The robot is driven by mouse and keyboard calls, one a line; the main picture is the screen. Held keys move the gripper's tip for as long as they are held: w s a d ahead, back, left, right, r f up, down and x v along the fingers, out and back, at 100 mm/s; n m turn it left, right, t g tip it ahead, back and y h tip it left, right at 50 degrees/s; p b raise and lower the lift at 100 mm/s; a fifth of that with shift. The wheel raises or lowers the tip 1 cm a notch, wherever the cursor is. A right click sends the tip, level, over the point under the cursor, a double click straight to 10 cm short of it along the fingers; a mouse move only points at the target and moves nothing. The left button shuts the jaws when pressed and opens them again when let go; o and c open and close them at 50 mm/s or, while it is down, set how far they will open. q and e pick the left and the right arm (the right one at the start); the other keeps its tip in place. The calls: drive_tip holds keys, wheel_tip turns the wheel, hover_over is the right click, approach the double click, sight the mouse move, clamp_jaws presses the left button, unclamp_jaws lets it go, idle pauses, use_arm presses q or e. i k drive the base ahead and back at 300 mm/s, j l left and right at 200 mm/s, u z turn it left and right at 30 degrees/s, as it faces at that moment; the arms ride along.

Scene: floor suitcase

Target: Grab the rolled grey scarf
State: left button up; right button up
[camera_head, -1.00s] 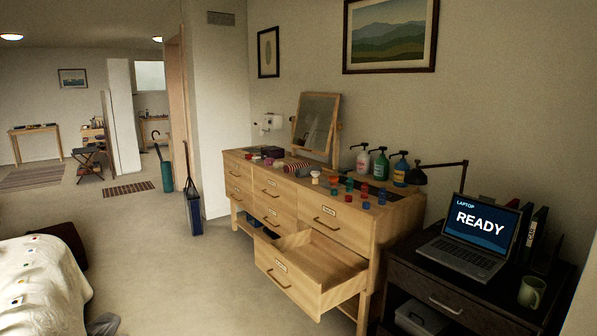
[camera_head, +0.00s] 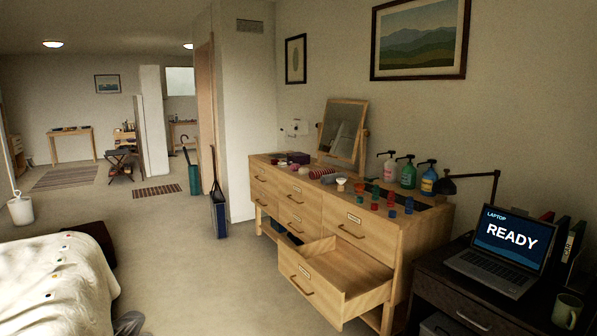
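A small grey roll (camera_head: 321,173) lies on top of the wooden dresser (camera_head: 330,213), beside a reddish item; it looks like the rolled grey scarf, but it is too small to be sure.
The dresser's lower drawer (camera_head: 325,291) stands pulled out. Bottles (camera_head: 408,174), small jars and a mirror (camera_head: 342,130) stand on top. A dark cabinet with a laptop (camera_head: 498,250) is at the right, a bed (camera_head: 55,285) at the left. The floor between is clear.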

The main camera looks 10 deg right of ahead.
sight(330, 178)
drive_tip(key=i+l+z, duration=0.2)
drive_tip(key=i, duration=0.7)
drive_tip(key=i+z, duration=0.2)
drive_tip(key=i, duration=0.75)
drive_tip(key=i+j+z, duration=0.2)
drive_tip(key=i, duration=0.7)
drive_tip(key=i+j+z, duration=0.1)
drive_tip(key=i+j, duration=0.2)
drive_tip(key=i+j+z, duration=0.1)
drive_tip(key=i+j, duration=0.2)
drive_tip(key=i+j+z, duration=0.1)
drive_tip(key=i+j, duration=0.15)
drive_tip(key=j, duration=0.2)
drive_tip(key=i+j+z, duration=0.1)
drive_tip(key=i+j, duration=0.15)
drive_tip(key=j, duration=0.15)
drive_tip(key=i+j+z, duration=0.1)
drive_tip(key=i+j, duration=0.15)
drive_tip(key=j, duration=0.15)
drive_tip(key=i+j+z, duration=0.1)
drive_tip(key=i+j, duration=0.15)
drive_tip(key=j, duration=0.15)
